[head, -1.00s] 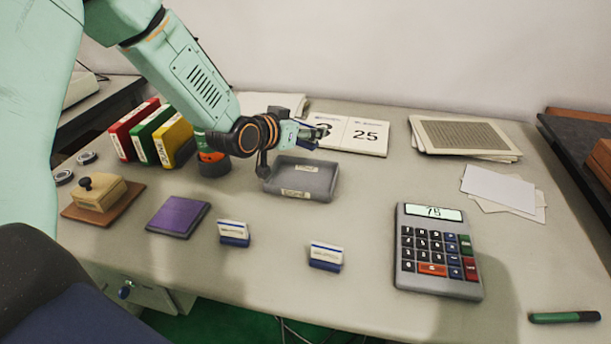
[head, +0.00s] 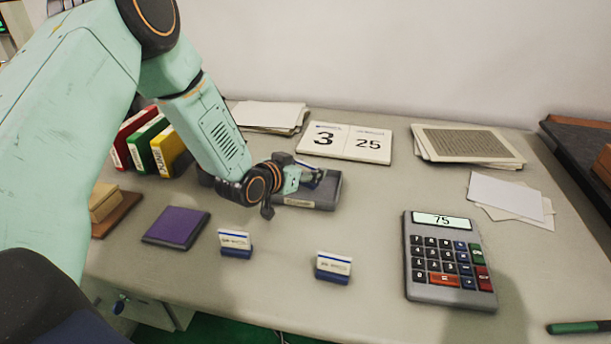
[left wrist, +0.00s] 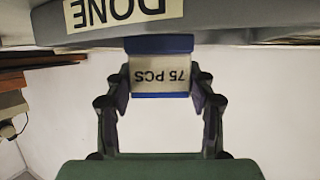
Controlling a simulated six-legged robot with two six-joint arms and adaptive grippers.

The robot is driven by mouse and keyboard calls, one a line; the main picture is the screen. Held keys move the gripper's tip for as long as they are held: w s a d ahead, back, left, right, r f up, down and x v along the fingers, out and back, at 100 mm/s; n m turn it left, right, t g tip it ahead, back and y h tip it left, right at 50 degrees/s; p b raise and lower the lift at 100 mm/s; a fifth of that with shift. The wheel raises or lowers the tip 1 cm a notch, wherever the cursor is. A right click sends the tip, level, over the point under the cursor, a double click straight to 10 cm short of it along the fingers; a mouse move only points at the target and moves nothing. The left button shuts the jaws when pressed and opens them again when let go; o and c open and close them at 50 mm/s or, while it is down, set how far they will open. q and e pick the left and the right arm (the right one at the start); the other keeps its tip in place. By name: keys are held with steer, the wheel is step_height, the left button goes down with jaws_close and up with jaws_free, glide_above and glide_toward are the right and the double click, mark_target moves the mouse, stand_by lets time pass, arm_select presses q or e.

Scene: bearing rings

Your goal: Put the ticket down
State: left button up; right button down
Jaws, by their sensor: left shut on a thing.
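My left gripper (head: 314,177) is shut on a ticket, a white card in a blue holder reading "75 PCS" (left wrist: 160,87). In the left wrist view the ticket sits between the two fingers (left wrist: 160,100). In the head view the gripper is over the grey tray (head: 325,201), and the ticket is mostly hidden. The tray shows its "DONE" label close to the ticket in the left wrist view (left wrist: 220,22). I cannot tell whether the ticket touches the tray. My right gripper is not in view.
Two similar blue-based tickets stand in front, one left (head: 235,243) and one right (head: 333,267). A calculator (head: 447,262) reading 75 lies right. A date board (head: 345,142) is behind the tray. A purple pad (head: 176,227) and binders (head: 167,151) are left.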

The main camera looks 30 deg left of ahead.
arm_select(q)
steer(key=shift+d+f, duration=0.1)
steer(key=shift+f, duration=0.5)
steer(key=shift+w+a+f, duration=0.1)
steer(key=shift+a+f, duration=0.05)
steer(key=shift+a, duration=0.25)
steer(key=shift+d+f, duration=0.1)
steer(key=shift+d, duration=0.1)
steer(key=o, duration=0.8)
steer(key=shift+d, duration=0.1)
steer(key=o, duration=0.4)
steer(key=shift+a, duration=0.2)
steer(key=shift+d, duration=0.1)
